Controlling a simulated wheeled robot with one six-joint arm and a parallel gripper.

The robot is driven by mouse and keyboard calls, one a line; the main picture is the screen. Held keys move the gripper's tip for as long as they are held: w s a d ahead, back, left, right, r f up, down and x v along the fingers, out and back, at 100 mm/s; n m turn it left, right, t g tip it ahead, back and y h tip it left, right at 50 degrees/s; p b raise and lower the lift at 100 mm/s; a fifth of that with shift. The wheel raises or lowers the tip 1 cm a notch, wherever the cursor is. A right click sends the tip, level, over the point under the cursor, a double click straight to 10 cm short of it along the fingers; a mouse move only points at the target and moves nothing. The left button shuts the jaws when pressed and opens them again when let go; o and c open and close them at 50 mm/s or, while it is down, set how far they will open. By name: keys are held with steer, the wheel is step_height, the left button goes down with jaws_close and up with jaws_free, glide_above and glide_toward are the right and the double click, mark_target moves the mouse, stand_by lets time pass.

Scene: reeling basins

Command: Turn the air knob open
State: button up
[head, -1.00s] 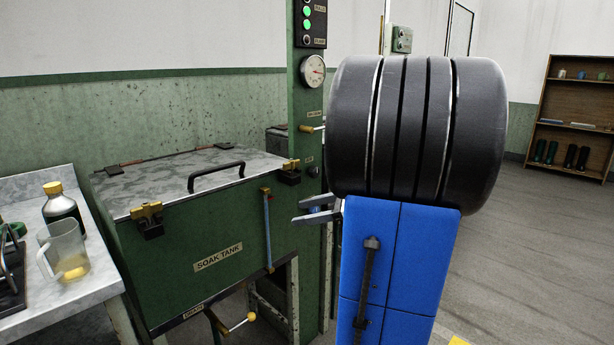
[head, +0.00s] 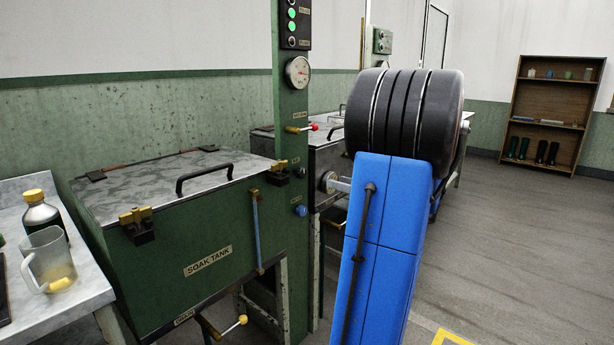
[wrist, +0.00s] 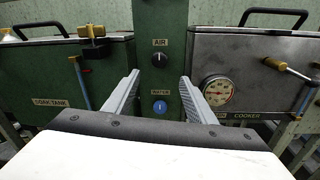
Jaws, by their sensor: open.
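The air knob (wrist: 159,60) is a small round black knob below the AIR label on the green post, centred in the wrist view. In the head view the air knob (head: 297,172) is a small dark spot on the post. My gripper (wrist: 159,82) is open and empty, facing the post. In the wrist view its two grey fingers stand left and right below the air knob, apart from it. The blue water knob (wrist: 160,107) shows between the fingers. In the head view my arm hides most of the gripper.
The soak tank (head: 190,240) stands left of the post, with a drain valve (head: 222,328) below. The cooker (wrist: 245,75) with its gauge (wrist: 217,91) is on the right. Open floor lies right.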

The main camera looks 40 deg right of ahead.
mark_target(304, 174)
steer(key=w, duration=0.4)
steer(key=w+a, duration=0.1)
steer(key=w, duration=0.4)
steer(key=w+a, duration=0.1)
steer(key=w, duration=0.3)
steer(key=shift+w, duration=0.4)
steer(key=c, duration=1)
